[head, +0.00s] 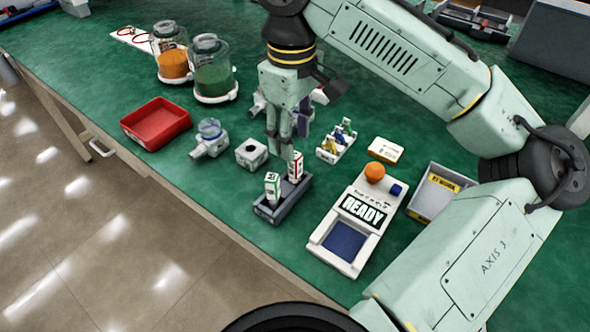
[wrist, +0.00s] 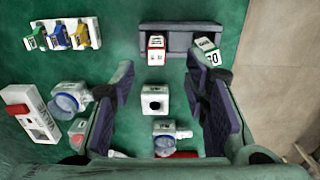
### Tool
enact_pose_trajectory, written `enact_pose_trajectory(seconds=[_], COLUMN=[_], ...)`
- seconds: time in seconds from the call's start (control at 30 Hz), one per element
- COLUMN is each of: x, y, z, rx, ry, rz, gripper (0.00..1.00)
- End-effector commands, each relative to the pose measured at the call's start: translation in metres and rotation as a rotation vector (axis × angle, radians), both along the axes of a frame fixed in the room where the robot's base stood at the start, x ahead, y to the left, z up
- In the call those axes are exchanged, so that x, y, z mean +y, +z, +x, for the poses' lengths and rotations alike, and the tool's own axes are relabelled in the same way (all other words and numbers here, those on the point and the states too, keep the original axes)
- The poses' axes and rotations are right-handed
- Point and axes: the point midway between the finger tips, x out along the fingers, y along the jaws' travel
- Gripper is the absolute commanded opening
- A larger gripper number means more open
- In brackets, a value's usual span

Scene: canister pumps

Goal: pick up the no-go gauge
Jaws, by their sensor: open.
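Two small white block gauges stand in a dark grey holder (head: 268,214), which also shows in the wrist view (wrist: 180,32). The red-marked one, which I take as the no-go gauge (head: 296,165), is on the right in the head view. In the wrist view the no-go gauge (wrist: 157,49) is left of the green-marked gauge (wrist: 208,50). My gripper (head: 281,150) points down, open and empty, just behind and above the no-go gauge. In the wrist view the gauge is ahead of the gap between my fingers (wrist: 162,85), apart from both; the right finger appears close to the green gauge.
A white block with a hole (head: 251,153) and a small pump (head: 209,138) stand left of my gripper. A rack of coloured parts (head: 338,140) and a READY panel (head: 352,225) are on the right. A red tray (head: 156,122) is farther left.

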Motion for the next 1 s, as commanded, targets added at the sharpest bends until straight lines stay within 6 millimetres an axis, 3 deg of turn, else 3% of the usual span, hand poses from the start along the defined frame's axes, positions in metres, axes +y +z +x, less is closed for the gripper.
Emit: enact_pose_trajectory(seconds=[0.17, 0.5, 0.77, 1.0], x=[-0.001, -0.004, -0.004, -0.004], y=[-0.012, -0.057, -0.06, -0.06], z=[0.0, 0.001, 0.001, 0.001], rx=[0.0, 0.001, -0.001, -0.001], ry=[0.0, 0.0, 0.0, 0.0], rz=[0.0, 0.001, 0.002, 0.001], gripper=[0.42, 0.42, 0.42, 0.26])
